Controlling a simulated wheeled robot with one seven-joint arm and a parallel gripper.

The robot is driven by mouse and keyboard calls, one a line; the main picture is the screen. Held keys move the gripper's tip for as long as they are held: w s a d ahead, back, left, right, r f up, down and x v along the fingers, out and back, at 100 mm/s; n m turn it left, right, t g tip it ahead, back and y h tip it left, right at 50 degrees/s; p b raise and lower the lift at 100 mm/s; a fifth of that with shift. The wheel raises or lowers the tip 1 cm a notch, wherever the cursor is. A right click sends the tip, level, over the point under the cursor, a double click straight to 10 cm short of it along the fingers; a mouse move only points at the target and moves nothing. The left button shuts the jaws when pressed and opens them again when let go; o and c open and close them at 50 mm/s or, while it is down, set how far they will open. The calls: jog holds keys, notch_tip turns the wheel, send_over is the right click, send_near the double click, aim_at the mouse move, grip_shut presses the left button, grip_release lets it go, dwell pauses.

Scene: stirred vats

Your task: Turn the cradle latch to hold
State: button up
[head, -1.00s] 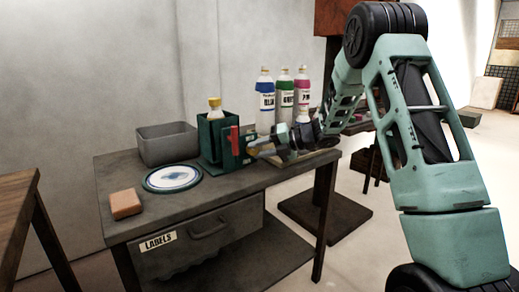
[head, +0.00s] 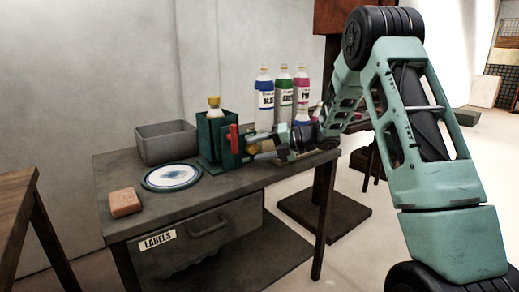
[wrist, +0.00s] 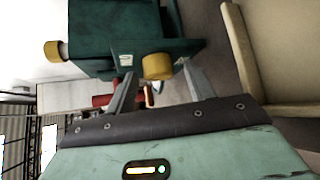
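The green cradle (head: 211,146) stands on the bench in the head view, with a yellow-capped bottle (head: 214,107) in it. An upright red lever (head: 234,139) shows on its right side. My gripper (head: 258,149) is just right of the cradle. In the wrist view, turned on its side, the cradle (wrist: 110,20) lies ahead and the bottle's yellow cap (wrist: 55,51) is at left. A yellow round knob (wrist: 158,66) shows between the open fingertips of my gripper (wrist: 160,80). I cannot tell whether they touch it. A red part (wrist: 103,100) is partly hidden behind the left finger.
Blue-, green- and pink-labelled bottles (head: 283,100) stand behind my gripper. The bench front (head: 215,190) is clear.

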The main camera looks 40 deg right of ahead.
jog(key=p+v, duration=0.2)
jog(key=v, duration=1.5)
jog(key=shift+d, duration=0.2)
jog(key=shift+s+r, duration=0.1)
